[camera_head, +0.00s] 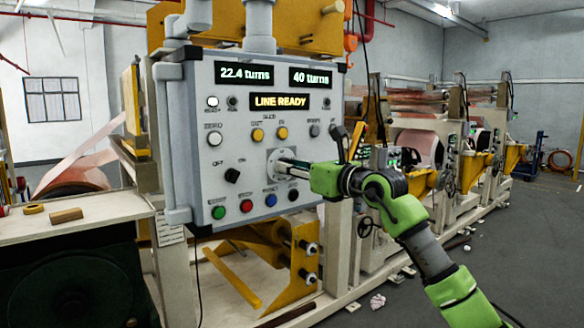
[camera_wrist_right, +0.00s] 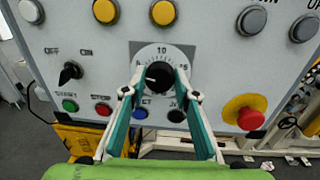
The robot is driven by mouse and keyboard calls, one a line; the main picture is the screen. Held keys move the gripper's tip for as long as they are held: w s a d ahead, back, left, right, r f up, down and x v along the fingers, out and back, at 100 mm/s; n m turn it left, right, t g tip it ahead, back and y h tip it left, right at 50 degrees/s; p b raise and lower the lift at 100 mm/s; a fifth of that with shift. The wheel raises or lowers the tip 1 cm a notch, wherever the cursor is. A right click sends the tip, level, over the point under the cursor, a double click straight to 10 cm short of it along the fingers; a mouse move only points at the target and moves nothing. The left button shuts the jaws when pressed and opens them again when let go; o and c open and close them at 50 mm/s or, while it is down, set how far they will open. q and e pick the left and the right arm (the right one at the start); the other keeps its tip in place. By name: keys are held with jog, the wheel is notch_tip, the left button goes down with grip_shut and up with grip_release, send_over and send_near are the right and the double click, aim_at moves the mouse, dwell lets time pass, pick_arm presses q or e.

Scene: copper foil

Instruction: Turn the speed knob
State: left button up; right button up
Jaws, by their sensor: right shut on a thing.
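The speed knob (camera_wrist_right: 159,77) is a black round knob with a white pointer line, in the middle of a pale numbered dial (camera_wrist_right: 160,55). The pointer points left in the right wrist view. My right gripper (camera_wrist_right: 160,84) has one finger on each side of the knob and is shut on it. In the head view my right gripper (camera_head: 292,166) reaches in from the right to the round dial plate (camera_head: 258,158) on the grey control panel (camera_head: 215,110), and its fingers hide the knob there. My left gripper is not in view.
A black selector switch (camera_wrist_right: 70,72) and several coloured buttons surround the dial. A red emergency stop (camera_wrist_right: 246,113) sits close to the right finger. Panel displays read "22.4 turns", "40 turns" and "LINE READY" (camera_head: 277,101). A worktable (camera_head: 100,208) stands at the left.

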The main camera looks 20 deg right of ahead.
jog(key=n+b, duration=0.3)
jog(key=n, duration=0.7)
jog(key=shift+a+n+h, duration=0.15)
jog(key=shift+n+h, duration=0.25)
jog(key=shift+b, duration=0.3)
dwell(0.4)
jog(key=o, duration=1.1)
jog(key=v, duration=1.2)
jog(key=shift+r, duration=0.25)
